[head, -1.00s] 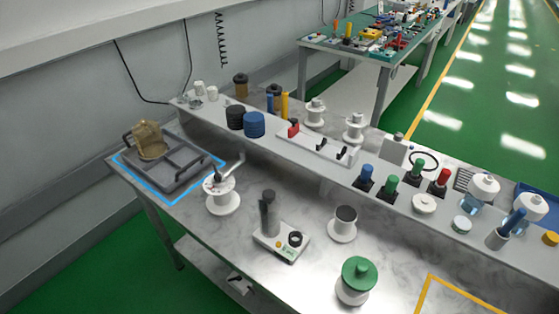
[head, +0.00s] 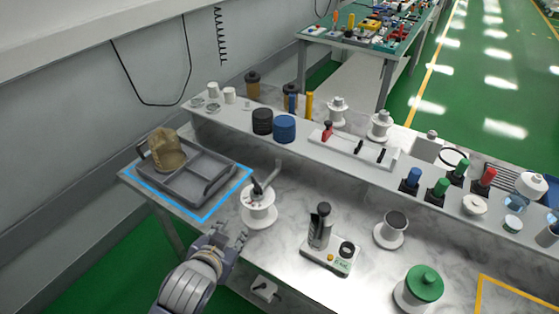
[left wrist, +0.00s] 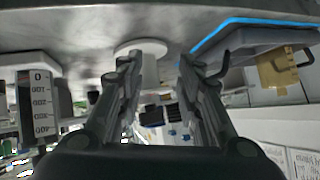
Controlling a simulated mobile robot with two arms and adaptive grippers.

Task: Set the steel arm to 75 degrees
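The steel arm (head: 268,178) is a short grey lever on top of a white round stand (head: 258,206) near the left of the workbench. It points up and to the right in the head view; its exact angle cannot be read. My left gripper (head: 240,234) is just in front of and slightly left of the stand, low and apart from the lever. The white stand's round base (left wrist: 140,47) shows beyond the fingers there. My right gripper is not in view.
A grey tray (head: 208,197) with a brown container (head: 167,150) lies in a blue outline at left. A dark-handled device (head: 320,228), a white spool (head: 391,229) and a green-lidded pot (head: 422,287) stand to the right. A raised shelf (head: 300,131) runs behind.

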